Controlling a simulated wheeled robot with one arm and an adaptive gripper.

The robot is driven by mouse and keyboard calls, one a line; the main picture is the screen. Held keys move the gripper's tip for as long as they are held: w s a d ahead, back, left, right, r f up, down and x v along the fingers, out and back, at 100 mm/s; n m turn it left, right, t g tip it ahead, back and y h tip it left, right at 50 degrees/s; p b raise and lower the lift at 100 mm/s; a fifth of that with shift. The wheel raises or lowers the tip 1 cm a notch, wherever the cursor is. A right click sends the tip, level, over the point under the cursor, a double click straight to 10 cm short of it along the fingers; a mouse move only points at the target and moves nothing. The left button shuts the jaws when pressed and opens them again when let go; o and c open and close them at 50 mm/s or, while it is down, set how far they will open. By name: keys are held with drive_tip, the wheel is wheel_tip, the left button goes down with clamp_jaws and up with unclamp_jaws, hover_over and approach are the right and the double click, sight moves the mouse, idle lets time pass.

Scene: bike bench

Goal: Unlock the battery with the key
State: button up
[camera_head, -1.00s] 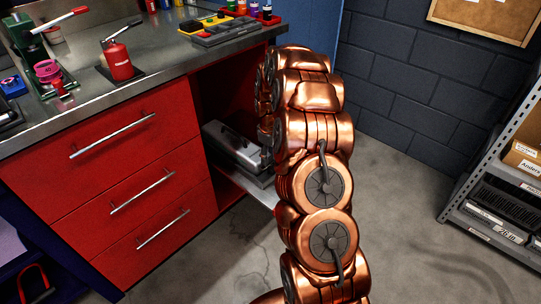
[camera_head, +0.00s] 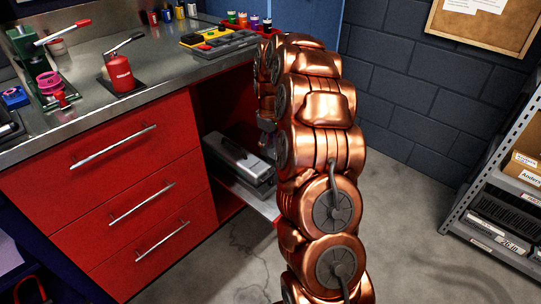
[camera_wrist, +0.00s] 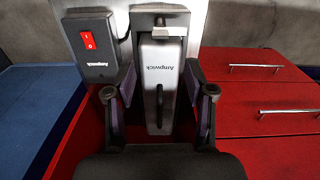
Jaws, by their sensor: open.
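The battery (camera_wrist: 160,72) is a grey case with the name Ampwick on it, on a pale metal plate in the wrist view. A slim dark upright part (camera_wrist: 160,103) shows on its lower front; I cannot tell whether it is the key or part of the lock. My gripper (camera_wrist: 160,88) is open, its two fingers on either side of the battery; contact cannot be told. In the head view the grey metal unit (camera_head: 238,158) lies in the open bay under the bench, and my copper arm hides much of the gripper. No key is clearly visible.
A black box with a red switch (camera_wrist: 89,42) is left of the battery. Red drawers (camera_head: 135,195) stand beside the bay. The bench top (camera_head: 165,75) holds a red oil can (camera_head: 121,73) and tool trays. A shelf rack (camera_head: 500,190) is at the right, with clear floor between.

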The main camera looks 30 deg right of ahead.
drive_tip(key=shift+r, duration=0.95)
drive_tip(key=shift+a, duration=0.1)
drive_tip(key=s+a+r+g, duration=0.1)
drive_tip(key=s+a+r, duration=0.2)
drive_tip(key=s+a, duration=0.45)
drive_tip(key=s+a+r, duration=0.4)
drive_tip(key=s+a, duration=0.2)
drive_tip(key=a, duration=0.3)
drive_tip(key=s+a+f+m+g, duration=0.15)
drive_tip(key=s+a, duration=0.25)
drive_tip(key=s, duration=0.8)
drive_tip(key=s+a+m, duration=0.2)
drive_tip(key=s+a, duration=0.1)
drive_tip(key=s, duration=0.8)
wheel_tip(320, 180, up, 23)
drive_tip(key=s+p, duration=0.1)
drive_tip(key=p, duration=2)
drive_tip(key=shift+s+a+f+t, duration=0.15)
drive_tip(key=shift+s+t, duration=0.1)
drive_tip(key=shift+t, duration=0.1)
